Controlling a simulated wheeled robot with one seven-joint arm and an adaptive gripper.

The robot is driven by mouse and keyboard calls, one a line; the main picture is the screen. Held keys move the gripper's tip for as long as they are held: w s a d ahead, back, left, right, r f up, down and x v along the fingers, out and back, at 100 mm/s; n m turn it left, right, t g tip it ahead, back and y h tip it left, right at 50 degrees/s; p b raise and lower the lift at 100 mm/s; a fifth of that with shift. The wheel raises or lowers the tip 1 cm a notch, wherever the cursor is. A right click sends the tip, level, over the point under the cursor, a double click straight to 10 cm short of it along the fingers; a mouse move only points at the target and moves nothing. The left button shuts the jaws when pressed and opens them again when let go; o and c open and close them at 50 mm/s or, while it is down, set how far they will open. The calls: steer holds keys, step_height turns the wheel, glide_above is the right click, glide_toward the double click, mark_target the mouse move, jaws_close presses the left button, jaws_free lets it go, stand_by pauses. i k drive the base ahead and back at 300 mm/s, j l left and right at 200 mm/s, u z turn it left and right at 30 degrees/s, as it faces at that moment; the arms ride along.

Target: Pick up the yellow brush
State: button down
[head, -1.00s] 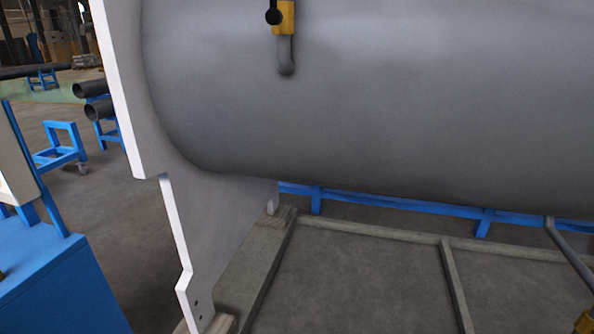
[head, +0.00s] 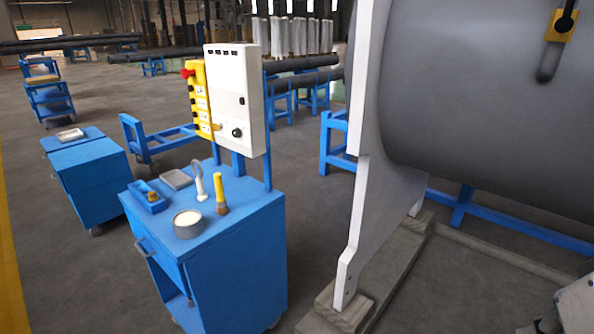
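A slim upright item with a yellow upper part and a tan-brown lower end, which looks like the yellow brush (head: 221,194), stands on top of the blue cart (head: 250,262). It is near the cart's right side, just right of a round grey tin (head: 188,224) with pale contents. A white-handled tool (head: 199,182) with a loop stands just behind and left of it. My gripper is not in view; a pale piece at the bottom right corner may be part of my arm, far from the brush.
A blue tray (head: 149,199) with a small yellow thing and a grey dish (head: 176,179) share the cart top. A white control box (head: 237,98) rises behind. The white flange (head: 372,165) and grey shell (head: 480,110) stand right.

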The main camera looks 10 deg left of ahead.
mark_target(222, 209)
steer(key=u, duration=1.05)
steer(key=z, duration=2.55)
steer(key=u, duration=2.55)
steer(key=i+j, duration=0.15)
steer(key=j, duration=0.2)
steer(key=i+j+z, duration=0.1)
steer(key=j, duration=0.25)
steer(key=i+j, duration=0.15)
steer(key=j, duration=0.2)
steer(key=i+j+z, duration=0.1)
steer(key=j, duration=0.25)
steer(key=i+j, duration=0.1)
steer(key=j, duration=0.3)
steer(key=i+j, duration=0.15)
steer(key=j, duration=0.2)
steer(key=z, duration=0.05)
